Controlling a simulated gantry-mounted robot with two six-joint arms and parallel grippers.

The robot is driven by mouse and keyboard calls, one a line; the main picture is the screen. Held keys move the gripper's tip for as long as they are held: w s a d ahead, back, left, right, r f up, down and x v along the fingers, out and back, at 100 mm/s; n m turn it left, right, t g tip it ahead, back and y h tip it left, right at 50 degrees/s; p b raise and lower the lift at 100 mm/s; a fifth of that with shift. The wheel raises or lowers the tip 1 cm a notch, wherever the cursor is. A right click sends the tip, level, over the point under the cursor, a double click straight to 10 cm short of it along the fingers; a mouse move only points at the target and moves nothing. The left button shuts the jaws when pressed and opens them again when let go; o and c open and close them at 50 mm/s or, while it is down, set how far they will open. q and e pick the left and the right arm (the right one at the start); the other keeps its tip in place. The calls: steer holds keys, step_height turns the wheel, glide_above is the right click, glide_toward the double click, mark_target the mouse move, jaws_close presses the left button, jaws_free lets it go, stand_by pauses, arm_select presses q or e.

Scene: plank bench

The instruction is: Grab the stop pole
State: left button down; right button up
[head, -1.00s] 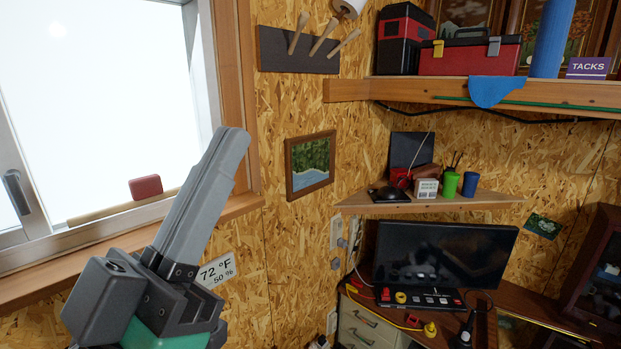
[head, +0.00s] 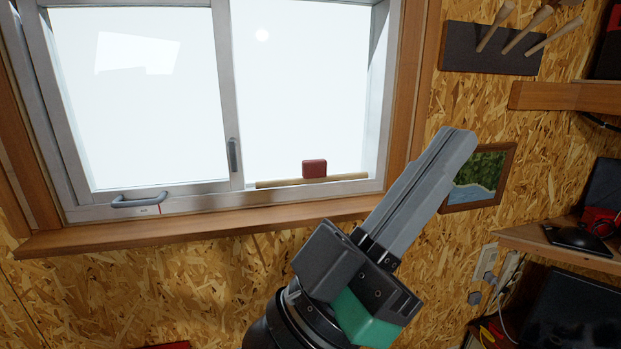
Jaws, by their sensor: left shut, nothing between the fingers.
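A wooden pole (head: 345,177), which looks like the stop pole, lies along the bottom track of the window (head: 300,95). A red block (head: 314,168) is at the middle of the pole; I cannot tell whether it is joined to it. My left gripper (head: 456,134) is shut and empty, pointing up and right. In the picture it is to the right of the pole, apart from it, and its fingers cover part of a framed picture. My right gripper is not in view.
A wooden sill (head: 190,235) runs below the window. A grey pull handle (head: 139,199) is on the window's lower left and a latch (head: 233,155) on its middle post. A framed picture (head: 488,170), a peg rack (head: 485,50) and a corner shelf (head: 560,250) are at the right.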

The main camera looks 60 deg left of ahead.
arm_select(q)
jaws_free()
stand_by(0.3)
